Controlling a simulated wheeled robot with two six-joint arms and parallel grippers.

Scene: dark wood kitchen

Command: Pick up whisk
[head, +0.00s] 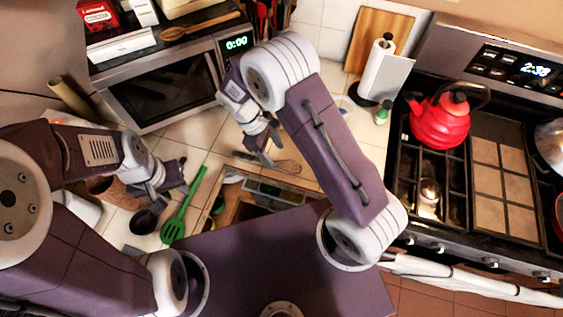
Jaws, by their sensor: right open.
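My left gripper (176,178) is at the left, apart from the whisk, near the green slotted spatula (183,208). Its jaw opening is not clear.
An open drawer (235,212) with utensils lies below the whisk. A dark ladle (146,219) is near my left gripper. A microwave (155,88) stands behind. A paper towel roll (375,67) and a stove with a red kettle (440,120) are at right.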

